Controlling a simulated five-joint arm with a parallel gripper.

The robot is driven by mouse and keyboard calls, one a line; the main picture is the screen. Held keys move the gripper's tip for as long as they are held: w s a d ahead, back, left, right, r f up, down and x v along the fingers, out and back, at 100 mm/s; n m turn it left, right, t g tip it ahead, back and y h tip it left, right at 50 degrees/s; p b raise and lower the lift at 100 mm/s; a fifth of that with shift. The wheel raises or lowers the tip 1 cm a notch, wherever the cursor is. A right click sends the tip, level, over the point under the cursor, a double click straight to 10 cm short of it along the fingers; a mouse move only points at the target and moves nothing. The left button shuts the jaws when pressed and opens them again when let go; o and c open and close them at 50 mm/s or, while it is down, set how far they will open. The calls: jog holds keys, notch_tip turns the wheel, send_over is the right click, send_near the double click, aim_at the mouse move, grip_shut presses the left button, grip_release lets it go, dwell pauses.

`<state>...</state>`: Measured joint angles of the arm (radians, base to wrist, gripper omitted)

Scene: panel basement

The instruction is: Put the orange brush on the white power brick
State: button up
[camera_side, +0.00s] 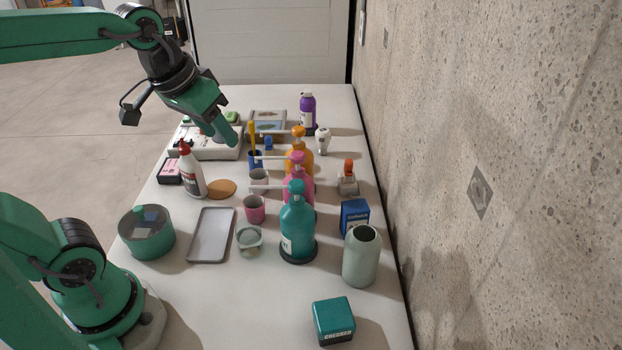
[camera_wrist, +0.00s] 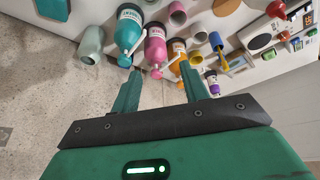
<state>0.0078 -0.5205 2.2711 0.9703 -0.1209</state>
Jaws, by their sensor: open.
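My gripper (camera_side: 226,136) is open and empty, held in the air above the left back of the table, in front of the white boxy unit. Its two separated fingers also show in the wrist view (camera_wrist: 161,82). An orange-yellow handle (camera_side: 251,136) stands upright in a blue cup and may be the orange brush; in the wrist view it (camera_wrist: 224,63) lies right of the fingers. A white boxy unit (camera_side: 205,150), partly hidden by my gripper, may be the white power brick; it shows at the upper right of the wrist view (camera_wrist: 262,42).
Teal (camera_side: 297,228), pink and orange pump bottles form a row mid-table. A red-capped white bottle (camera_side: 191,175) stands near an orange oval (camera_side: 222,188). A grey tray (camera_side: 211,236) lies in front. A concrete wall borders the right.

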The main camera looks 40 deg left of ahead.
jog(key=s+f+m, duration=0.1)
jog(key=s+f, duration=0.2)
jog(key=s, duration=0.2)
jog(key=shift+s+f+t, duration=0.2)
jog(key=shift+f+t, duration=0.05)
jog(key=shift+t, duration=0.15)
